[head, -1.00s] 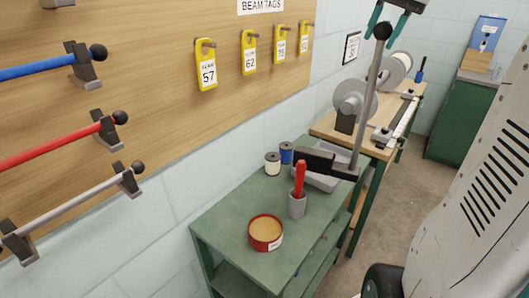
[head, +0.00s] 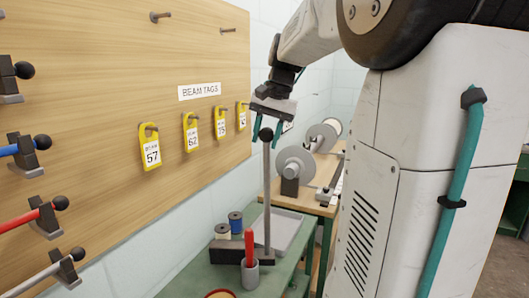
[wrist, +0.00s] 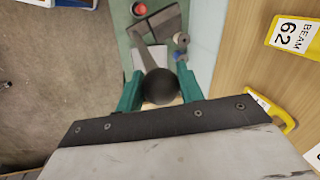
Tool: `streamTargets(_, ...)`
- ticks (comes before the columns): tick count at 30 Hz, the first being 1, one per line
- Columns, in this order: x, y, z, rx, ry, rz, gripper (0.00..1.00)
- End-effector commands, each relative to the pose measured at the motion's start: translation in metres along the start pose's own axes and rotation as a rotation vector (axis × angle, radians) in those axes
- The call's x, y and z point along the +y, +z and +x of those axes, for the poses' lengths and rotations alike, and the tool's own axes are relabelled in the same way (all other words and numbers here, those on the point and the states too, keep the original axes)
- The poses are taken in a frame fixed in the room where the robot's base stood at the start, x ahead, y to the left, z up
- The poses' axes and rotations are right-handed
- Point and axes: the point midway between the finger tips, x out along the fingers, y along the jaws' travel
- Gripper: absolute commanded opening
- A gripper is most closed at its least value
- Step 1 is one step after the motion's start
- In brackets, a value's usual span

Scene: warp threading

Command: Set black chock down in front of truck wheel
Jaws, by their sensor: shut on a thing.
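The black chock (head: 228,254) is a dark block at the foot of a long grey rod (head: 267,195) topped by a black ball knob (head: 266,134). My gripper (head: 265,141) is shut on the knob, its teal fingers on either side. In the wrist view the knob (wrist: 160,88) sits between the fingers, and the rod runs away to the block (wrist: 162,24). The rod hangs roughly upright. The chock overlaps the green cart top in the head view; I cannot tell whether it touches. No truck wheel can be made out in the current views.
The green cart (head: 195,279) carries spools (head: 235,222), a grey tray (head: 290,232) and a cup with a red-handled tool (head: 250,248). A wooden bench (head: 317,196) with reels stands behind. Yellow tags (head: 150,147) and rods hang on the left board. Floor (wrist: 55,80) shows open in the wrist view.

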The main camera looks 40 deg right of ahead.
Motion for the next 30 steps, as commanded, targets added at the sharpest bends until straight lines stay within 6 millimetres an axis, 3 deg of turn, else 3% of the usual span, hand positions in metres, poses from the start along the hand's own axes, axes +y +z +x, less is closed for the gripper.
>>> streamTargets(9, 0.008, 0.0, 0.033, 0.0, -0.001, -0.001, 0.0)
streamTargets(17, 0.008, 0.0, 0.033, 0.001, -0.001, -0.001, 0.0)
streamTargets(18, 0.008, 0.0, 0.034, -0.001, 0.0, -0.001, 0.46)
streamTargets(20, 0.008, 0.0, 0.034, -0.001, 0.0, -0.001, 0.59)
streamTargets(30, 0.008, 0.0, 0.031, 0.0, 0.0, -0.001, 0.59)
